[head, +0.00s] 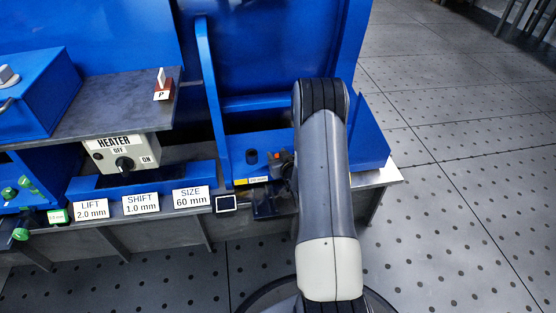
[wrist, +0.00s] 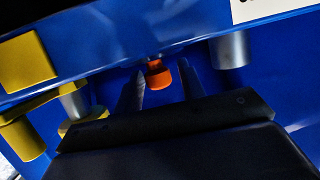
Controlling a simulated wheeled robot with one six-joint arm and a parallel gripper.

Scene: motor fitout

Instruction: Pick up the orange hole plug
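The orange hole plug (wrist: 159,77) is a small rounded piece in the middle of the wrist view, just below the edge of a blue panel. It appears as a small orange patch (head: 276,155) in the head view, beside my arm. My gripper (wrist: 163,82) is open, with one dark finger on each side of the plug. I see no clear contact between fingers and plug. In the head view my gripper is mostly hidden by my arm.
A dark round piece (head: 251,157) stands left of the plug. A blue upright (head: 211,90) rises further left. The wrist view shows a grey cylinder (wrist: 230,50) at right and yellow parts (wrist: 28,62) at left. A heater box (head: 122,153) and label cards stand left.

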